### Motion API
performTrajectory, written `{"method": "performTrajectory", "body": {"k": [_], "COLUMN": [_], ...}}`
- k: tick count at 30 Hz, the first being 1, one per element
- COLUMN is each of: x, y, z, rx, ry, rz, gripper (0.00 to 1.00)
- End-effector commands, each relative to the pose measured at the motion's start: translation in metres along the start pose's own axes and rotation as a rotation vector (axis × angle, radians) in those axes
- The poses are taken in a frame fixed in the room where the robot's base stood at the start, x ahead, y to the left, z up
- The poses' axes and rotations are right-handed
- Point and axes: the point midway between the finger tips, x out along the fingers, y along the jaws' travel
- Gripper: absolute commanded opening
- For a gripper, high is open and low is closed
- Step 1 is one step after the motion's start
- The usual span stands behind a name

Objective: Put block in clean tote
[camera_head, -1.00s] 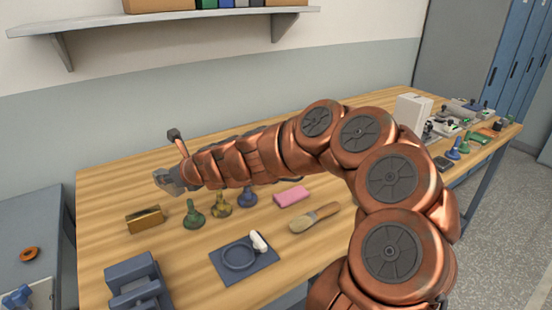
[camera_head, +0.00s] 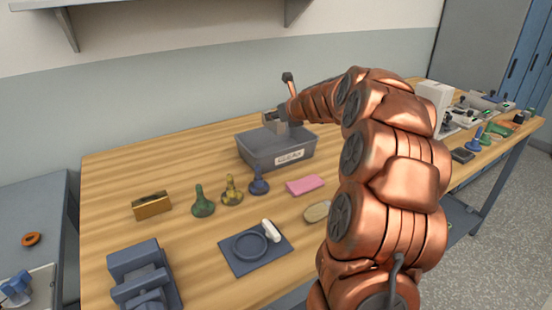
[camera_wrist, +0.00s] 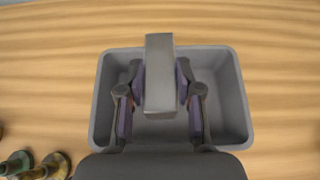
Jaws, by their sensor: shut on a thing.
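A grey tote (camera_head: 258,150) with a white label on its front stands on the wooden table; the label's text is too small to read surely. My gripper (camera_head: 278,122) is over the tote. In the wrist view my gripper (camera_wrist: 160,88) is shut on a grey block (camera_wrist: 159,70), with a finger pad on each side of it. The block is upright in the fingers and hangs above the tote's open inside. The tote (camera_wrist: 240,95) looks empty around and below the block. Whether the block touches the tote's floor cannot be told.
Green (camera_head: 203,202), yellow (camera_head: 232,190) and blue (camera_head: 258,182) bobbin-like pieces stand in front of the tote. A pink block (camera_head: 305,186), a brass block (camera_head: 152,205) and a dark square plate (camera_head: 268,262) lie nearby.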

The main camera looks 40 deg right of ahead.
Motion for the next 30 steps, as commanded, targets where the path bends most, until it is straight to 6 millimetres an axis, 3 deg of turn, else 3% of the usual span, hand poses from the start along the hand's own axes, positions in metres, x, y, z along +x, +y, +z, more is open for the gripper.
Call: {"method": "performTrajectory", "body": {"k": [5, 13, 23, 30], "x": [0.001, 0.021, 0.030, 0.043], "y": [-0.011, -0.009, -0.010, -0.010], "z": [-0.003, -0.039, -0.055, -0.079], "rx": [0.003, 0.004, 0.001, 0.003], "ry": [-0.001, 0.001, -0.001, -0.002], "rz": [-0.005, 0.000, -0.005, -0.001], "gripper": [0.00, 0.00, 0.00, 0.00]}}
